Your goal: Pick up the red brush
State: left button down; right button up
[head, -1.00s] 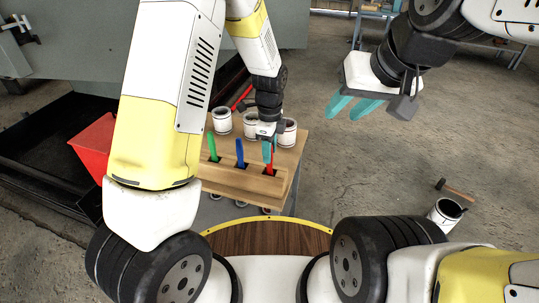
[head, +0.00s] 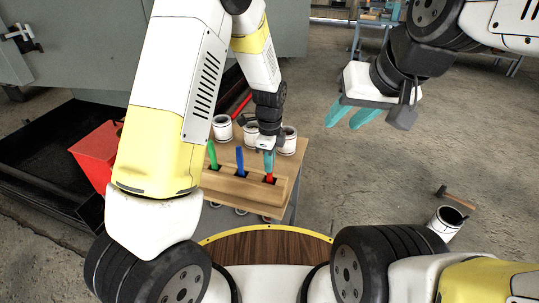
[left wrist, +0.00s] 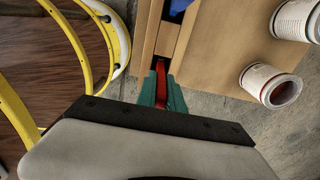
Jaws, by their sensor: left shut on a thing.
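The red brush (head: 270,179) stands in the right-hand slot of a wooden holder (head: 230,189) on the small table. My left gripper (head: 268,162) is above that slot, its teal fingers shut on the brush's upper part. In the left wrist view, the red brush (left wrist: 162,84) shows between the two teal fingers (left wrist: 161,92). The fingers hide part of the brush, and its lower end is hidden in the holder. My right gripper (head: 342,125) is open and empty, out to the right above the floor.
A green brush (head: 212,155) and a blue brush (head: 239,161) stand in the holder's other slots. Several white cups (head: 288,141) stand behind it. A red bin (head: 96,150) is at the left. A hammer (head: 456,196) and a white can (head: 445,219) are at the right.

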pick_arm(q)
notch_tip(320, 180, up, 18)
dwell(0.6)
jog(key=shift+f, duration=0.1)
dwell(1.4)
